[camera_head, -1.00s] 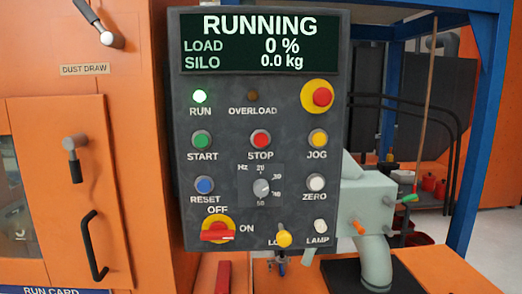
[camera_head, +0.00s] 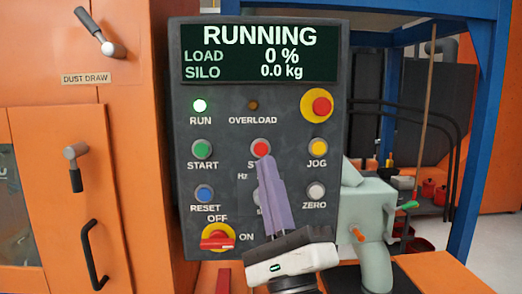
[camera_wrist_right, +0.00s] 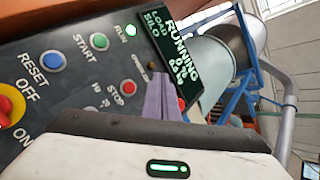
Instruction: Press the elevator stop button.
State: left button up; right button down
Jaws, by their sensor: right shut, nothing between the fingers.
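The red stop button (camera_head: 261,147) is on the dark control panel (camera_head: 225,122), between the green start button (camera_head: 202,149) and the yellow jog button (camera_head: 318,147). It also shows in the right wrist view (camera_wrist_right: 129,88). My right gripper (camera_head: 264,160) is shut and empty, its purple fingers pointing up at the panel. In the head view the fingertips overlap the lower edge of the stop button and cover most of its label. In the wrist view the fingertips (camera_wrist_right: 153,84) appear beside the button. I cannot tell whether they touch it. My left gripper is not in view.
The screen (camera_head: 260,50) reads RUNNING, load 0 %, and the run lamp (camera_head: 200,105) glows green. A red emergency button (camera_head: 321,106) on yellow is at upper right. The blue reset button (camera_head: 204,193) and red-yellow switch (camera_head: 217,238) are lower left. Orange cabinet at left.

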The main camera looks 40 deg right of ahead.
aim_at(261, 149)
pick_arm(q)
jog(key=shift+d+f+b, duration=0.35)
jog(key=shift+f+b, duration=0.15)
jog(key=shift+b, duration=0.35)
pick_arm(e)
jog(key=w+d, duration=0.4)
jog(key=w, duration=0.3)
jog(key=shift+w+d, duration=0.25)
jog(key=shift+d, duration=0.05)
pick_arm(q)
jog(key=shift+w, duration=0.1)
pick_arm(e)
jog(key=shift+w, duration=0.15)
dwell(1.0)
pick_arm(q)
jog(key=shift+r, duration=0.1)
pick_arm(e)
jog(key=shift+w+d, duration=0.2)
jog(key=shift+w, duration=0.05)
jog(key=shift+w+d, duration=0.2)
jog(key=shift+w, duration=0.1)
dwell(0.6)
pick_arm(q)
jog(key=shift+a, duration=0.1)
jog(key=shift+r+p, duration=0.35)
jog(key=shift+p, duration=0.05)
pick_arm(e)
jog(key=shift+s+a+f, duration=0.1)
jog(key=shift+s+a, duration=0.3)
jog(key=shift+s, duration=0.3)
